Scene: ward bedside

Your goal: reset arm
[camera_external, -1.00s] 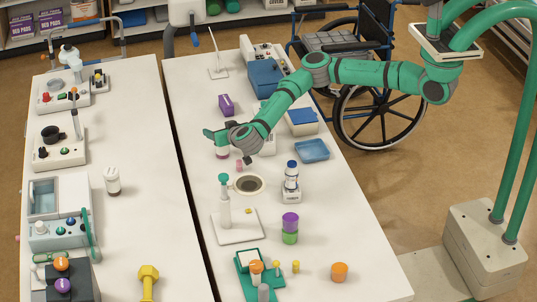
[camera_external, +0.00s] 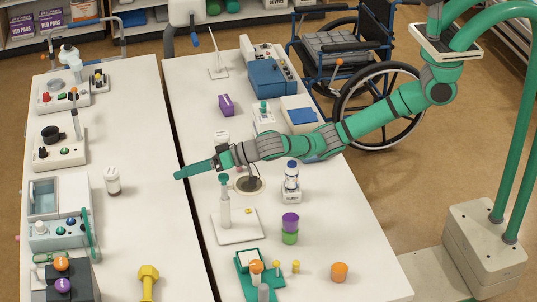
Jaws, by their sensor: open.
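My arm reaches in from the upper right, out over the right table (camera_external: 330,240). My gripper (camera_external: 193,171) is above this table's left edge, close to the gap between the two tables, and points left. It is open, and nothing shows between its fingers. The fingers overlap in this view, so the opening itself is hard to see. The gripper is above and beyond the white stand with the green-topped post (camera_external: 225,205).
A bottle with a blue cap (camera_external: 291,175) stands near my forearm. Purple and green stacked pieces (camera_external: 290,227) and an orange cup (camera_external: 339,271) are nearer the front. The left table (camera_external: 125,225) holds a white jar (camera_external: 112,181) and a yellow dumbbell (camera_external: 148,280). A wheelchair (camera_external: 350,75) stands behind.

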